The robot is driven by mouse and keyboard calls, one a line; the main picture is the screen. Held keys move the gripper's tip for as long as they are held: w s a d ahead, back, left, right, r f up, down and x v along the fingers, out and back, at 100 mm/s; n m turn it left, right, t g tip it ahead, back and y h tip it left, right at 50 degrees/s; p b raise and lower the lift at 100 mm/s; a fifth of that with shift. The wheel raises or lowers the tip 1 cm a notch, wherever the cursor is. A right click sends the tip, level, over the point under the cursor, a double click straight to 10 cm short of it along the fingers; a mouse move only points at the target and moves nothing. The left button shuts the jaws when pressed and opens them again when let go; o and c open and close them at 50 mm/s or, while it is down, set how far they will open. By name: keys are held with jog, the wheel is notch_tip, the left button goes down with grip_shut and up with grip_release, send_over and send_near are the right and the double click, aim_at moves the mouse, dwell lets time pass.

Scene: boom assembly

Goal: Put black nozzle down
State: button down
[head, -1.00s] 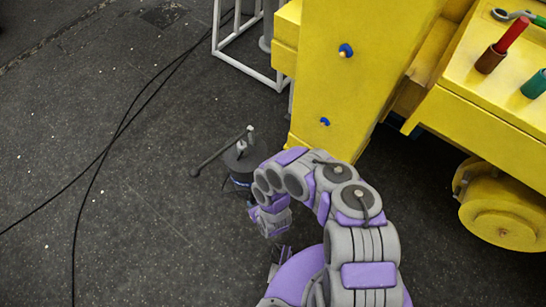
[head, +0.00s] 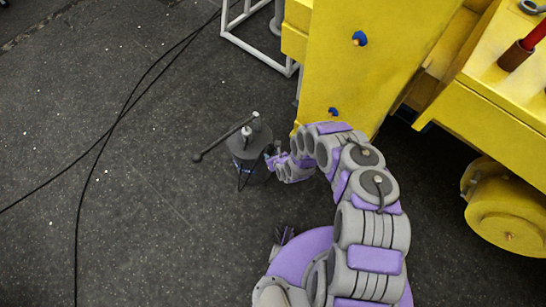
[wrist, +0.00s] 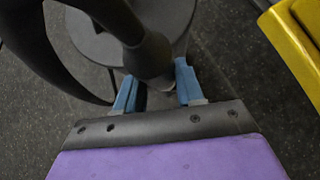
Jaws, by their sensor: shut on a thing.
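My gripper (wrist: 158,90) has two blue fingertips, and they are shut on the dark end of the black nozzle (wrist: 148,52). In the wrist view the nozzle runs from the top edge down between the fingertips. In the head view my gripper (head: 272,160) is at the right side of a dark round stand; the nozzle cannot be told apart from it there.
The dark round stand (head: 248,143), with a slanting rod and pale knobs, stands on the floor. A yellow machine (head: 360,70) rises at the right. Black cables (head: 122,115) lie at the left. A white frame (head: 262,45) stands behind.

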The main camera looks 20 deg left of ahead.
jog(key=shift+w+a+f, duration=0.15)
jog(key=shift+w+a, duration=0.05)
jog(key=shift+w, duration=0.35)
notch_tip(320, 180, down, 2)
jog(key=shift+w+d+f+b, duration=0.1)
jog(key=shift+f+b, duration=0.15)
jog(key=shift+b, duration=0.8)
jog(key=shift+d+f, duration=0.35)
jog(key=shift+f, duration=0.1)
jog(key=c, duration=1.1)
grip_release()
jog(key=shift+c, duration=0.2)
jog(key=o, duration=0.4)
jog(key=shift+a, duration=0.2)
jog(key=shift+o, duration=0.2)
jog(key=shift+f, duration=0.15)
jog(key=shift+w+a, duration=0.1)
jog(key=shift+r, duration=0.2)
